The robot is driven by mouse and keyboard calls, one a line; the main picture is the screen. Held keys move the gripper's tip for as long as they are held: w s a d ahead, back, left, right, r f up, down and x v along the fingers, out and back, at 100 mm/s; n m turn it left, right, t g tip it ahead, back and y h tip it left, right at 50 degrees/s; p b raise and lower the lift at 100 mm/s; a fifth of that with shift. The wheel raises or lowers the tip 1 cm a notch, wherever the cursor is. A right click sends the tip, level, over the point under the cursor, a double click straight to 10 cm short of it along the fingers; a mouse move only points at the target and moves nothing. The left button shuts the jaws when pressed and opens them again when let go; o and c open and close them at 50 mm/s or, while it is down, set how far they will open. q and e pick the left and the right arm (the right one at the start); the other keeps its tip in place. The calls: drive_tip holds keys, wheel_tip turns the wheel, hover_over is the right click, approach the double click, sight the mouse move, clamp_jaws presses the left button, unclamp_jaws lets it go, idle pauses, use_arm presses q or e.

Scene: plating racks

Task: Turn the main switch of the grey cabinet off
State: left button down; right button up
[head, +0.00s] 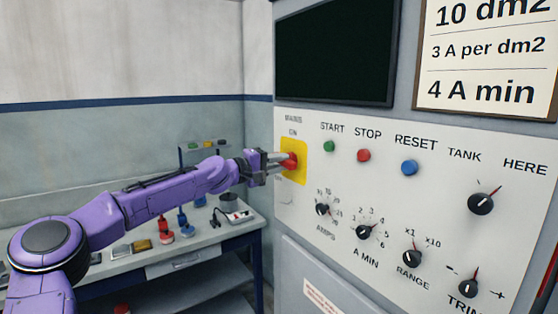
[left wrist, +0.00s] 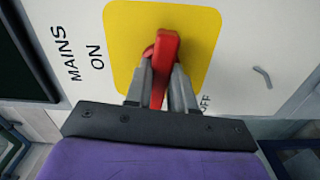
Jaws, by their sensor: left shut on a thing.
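The main switch is a red handle (head: 290,160) on a yellow plate (head: 299,170) at the left edge of the grey cabinet's white panel (head: 335,203). "MAINS" and "ON" are printed above it. My left gripper (head: 279,161) reaches it from the left and is shut on the red handle. In the left wrist view the red handle (left wrist: 164,62) stands between the two grey fingers (left wrist: 162,84), in front of the yellow plate (left wrist: 195,35). There "ON" is left of the plate and "OFF" is partly hidden by the right finger. My right gripper is not in view.
The panel also has a green START button (head: 329,146), a red STOP button (head: 363,155), a blue RESET button (head: 409,168) and several black knobs. A workbench (head: 185,255) with small items stands at the left, below my left arm.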

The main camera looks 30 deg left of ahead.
use_arm(q)
drive_tip(key=shift+n, duration=0.6)
drive_tip(key=c, duration=1)
unclamp_jaws()
drive_tip(key=shift+o, duration=0.2)
drive_tip(key=shift+s, duration=0.1)
